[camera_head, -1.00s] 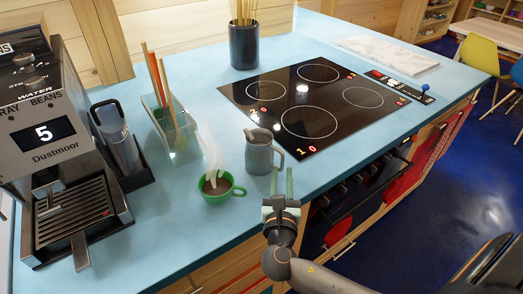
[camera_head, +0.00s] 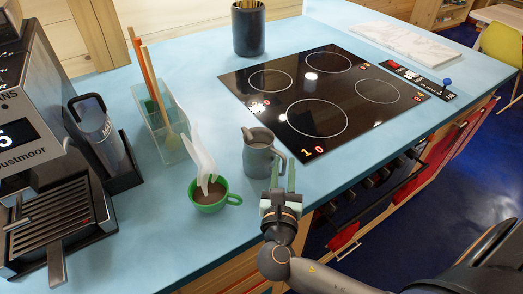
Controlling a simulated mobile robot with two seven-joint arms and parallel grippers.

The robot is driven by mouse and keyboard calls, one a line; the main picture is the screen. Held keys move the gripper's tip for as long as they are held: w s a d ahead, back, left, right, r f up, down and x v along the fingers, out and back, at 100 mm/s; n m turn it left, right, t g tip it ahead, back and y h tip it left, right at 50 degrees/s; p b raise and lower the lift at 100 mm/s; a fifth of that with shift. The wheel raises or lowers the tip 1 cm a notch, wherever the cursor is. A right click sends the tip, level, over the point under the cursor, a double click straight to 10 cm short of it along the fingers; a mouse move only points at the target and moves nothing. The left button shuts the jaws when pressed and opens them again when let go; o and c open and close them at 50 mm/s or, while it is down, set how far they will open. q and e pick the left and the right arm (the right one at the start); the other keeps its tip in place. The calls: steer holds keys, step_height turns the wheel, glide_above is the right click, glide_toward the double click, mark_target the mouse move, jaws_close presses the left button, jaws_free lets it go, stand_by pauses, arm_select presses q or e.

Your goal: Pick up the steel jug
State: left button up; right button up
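The steel jug (camera_head: 257,158) stands upright on the blue counter, left of the hob. Its handle is on its right side. My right gripper (camera_head: 282,176) is at the counter's front edge, just in front and to the right of the jug. Its two pale green fingers point toward the jug's handle side and are apart, with a narrow gap between them. Whether a finger touches the handle cannot be told. My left gripper is not in view.
A green cup of steaming coffee (camera_head: 211,195) stands left of the jug. A black hob (camera_head: 325,95) lies behind and right. A coffee machine (camera_head: 40,190), a clear holder with sticks (camera_head: 160,125) and a dark pot (camera_head: 248,30) stand around. The blue counter (camera_head: 200,85) is clear behind the jug.

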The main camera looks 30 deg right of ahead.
jaws_close()
steer(key=shift+r, duration=0.15)
stand_by(1.4)
